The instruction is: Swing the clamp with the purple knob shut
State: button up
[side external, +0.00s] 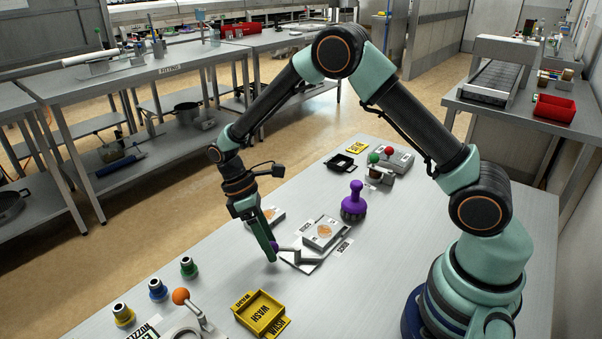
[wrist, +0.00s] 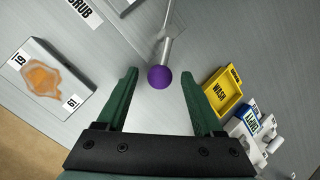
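The purple knob (side external: 275,246) sits at the end of the clamp's metal lever (side external: 296,252), which reaches out to the left from the plate (side external: 297,266) with SCRUB labels. In the wrist view the purple knob (wrist: 161,77) lies between my fingertips, with a gap on both sides, and its grey shaft (wrist: 167,48) runs up and away. My gripper (side external: 270,250) points down at the knob. The wrist view shows my gripper (wrist: 160,80) with its green fingers apart. A grey block with an orange stain (side external: 323,232) rests on the plate.
A purple brush (side external: 354,202) stands behind the plate. A yellow WASH tray (side external: 262,315) and an orange-knobbed lever (side external: 181,297) are in front. Another stained block (side external: 266,216) lies behind my gripper. Coloured nozzles (side external: 158,290) stand at the left edge.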

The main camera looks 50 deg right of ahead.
jog(key=v, duration=1.2)
jog(key=shift+o, duration=0.4)
jog(key=shift+s+r, duration=0.1)
jog(key=s+d+n+t+y, duration=0.1)
jog(key=s+n+t, duration=0.6)
jog(key=s+n, duration=0.15)
jog(key=shift+n, duration=0.25)
jog(key=f, duration=0.3)
jog(key=w+f, duration=0.1)
jog(key=f, duration=0.3)
jog(key=w+f, duration=0.1)
jog(key=f, duration=0.3)
jog(key=shift+w, duration=0.15)
